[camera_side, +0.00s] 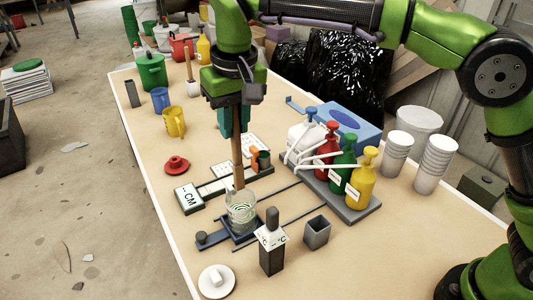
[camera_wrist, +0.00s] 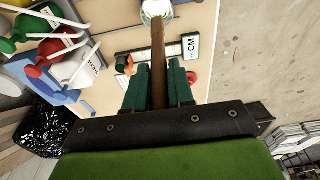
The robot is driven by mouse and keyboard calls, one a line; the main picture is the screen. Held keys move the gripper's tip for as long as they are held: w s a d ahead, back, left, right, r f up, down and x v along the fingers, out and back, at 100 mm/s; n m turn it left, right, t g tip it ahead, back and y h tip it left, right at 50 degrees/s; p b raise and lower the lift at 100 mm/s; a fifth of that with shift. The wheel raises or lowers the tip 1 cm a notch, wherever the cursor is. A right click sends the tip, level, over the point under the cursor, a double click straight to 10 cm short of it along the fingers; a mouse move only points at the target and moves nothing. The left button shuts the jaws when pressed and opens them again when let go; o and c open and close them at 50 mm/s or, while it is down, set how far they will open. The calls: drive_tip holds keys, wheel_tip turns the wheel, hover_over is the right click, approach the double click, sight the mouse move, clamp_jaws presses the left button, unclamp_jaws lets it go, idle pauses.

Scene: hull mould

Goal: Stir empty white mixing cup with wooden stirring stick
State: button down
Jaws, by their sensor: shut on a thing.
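My gripper (camera_side: 235,128), with teal fingers, is shut on the wooden stirring stick (camera_side: 238,160), which hangs nearly upright below it. The wrist view also shows the stick (camera_wrist: 158,50) between the fingers (camera_wrist: 158,88). A clear, whitish mixing cup (camera_side: 243,213) with a pale green and white swirl inside stands on a dark blue base (camera_side: 219,238). The stick's lower end is at the cup's rim in the side view; I cannot tell how deep it reaches. The wrist view shows only part of the cup (camera_wrist: 155,7) at its top edge.
Pump bottles (camera_side: 360,182) stand on a grey tray (camera_side: 333,202) to the right. A black upright block (camera_side: 271,262) and a grey square cup (camera_side: 316,233) stand in front.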

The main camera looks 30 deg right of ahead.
sight(238, 164)
drive_tip(key=shift+f, duration=5.4)
drive_tip(key=shift+s, duration=0.1)
